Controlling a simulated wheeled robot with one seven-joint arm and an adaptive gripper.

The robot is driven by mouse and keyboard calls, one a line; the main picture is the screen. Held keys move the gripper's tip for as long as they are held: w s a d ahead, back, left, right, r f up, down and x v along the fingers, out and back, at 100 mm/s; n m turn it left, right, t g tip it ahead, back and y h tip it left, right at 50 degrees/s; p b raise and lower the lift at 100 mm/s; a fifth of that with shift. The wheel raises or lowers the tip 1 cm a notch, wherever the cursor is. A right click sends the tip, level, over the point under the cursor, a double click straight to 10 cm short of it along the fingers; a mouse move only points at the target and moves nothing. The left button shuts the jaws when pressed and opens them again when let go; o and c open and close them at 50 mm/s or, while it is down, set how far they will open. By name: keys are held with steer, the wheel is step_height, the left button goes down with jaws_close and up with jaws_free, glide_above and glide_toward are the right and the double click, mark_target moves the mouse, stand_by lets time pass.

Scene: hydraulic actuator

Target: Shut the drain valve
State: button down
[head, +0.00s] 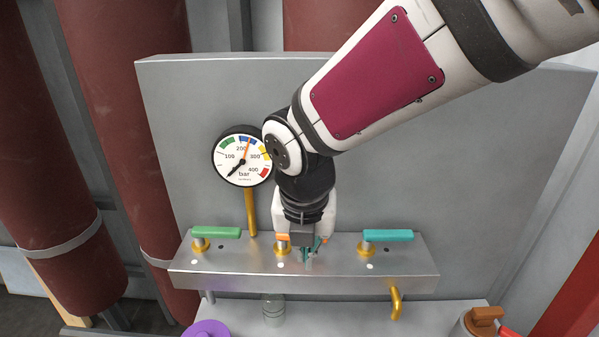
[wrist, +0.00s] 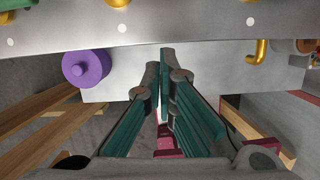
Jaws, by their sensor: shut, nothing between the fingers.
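A grey manifold block (head: 230,276) carries three valves with brass stems. The left one has a green handle (head: 217,232), the right one a teal handle (head: 388,235); both lie along the block, pointing right from their stems. The middle one has an orange handle (head: 283,237), mostly hidden behind my gripper. I cannot tell from any label which is the drain valve. My gripper (head: 309,255) is shut and empty, pointing down at the block just right of the middle stem; I cannot tell whether it touches the orange handle. Its fingers meet in the wrist view (wrist: 164,72).
A pressure gauge (head: 243,158) on a brass pipe stands behind the block, its orange needle between 200 and 300. A brass outlet pipe (head: 396,302) hangs under the block at right. A purple round part (head: 207,329) and a brown-topped part (head: 484,318) are below.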

steer(key=w+f, duration=0.3)
steer(key=shift+w+d+f, duration=0.1)
steer(key=shift+d+f, duration=0.05)
steer(key=shift+f, duration=0.1)
steer(key=shift+w+d, duration=0.1)
steer(key=shift+w, duration=0.7)
steer(key=shift+w+d, duration=0.25)
steer(key=shift+w, duration=0.45)
steer(key=shift+p, duration=0.3)
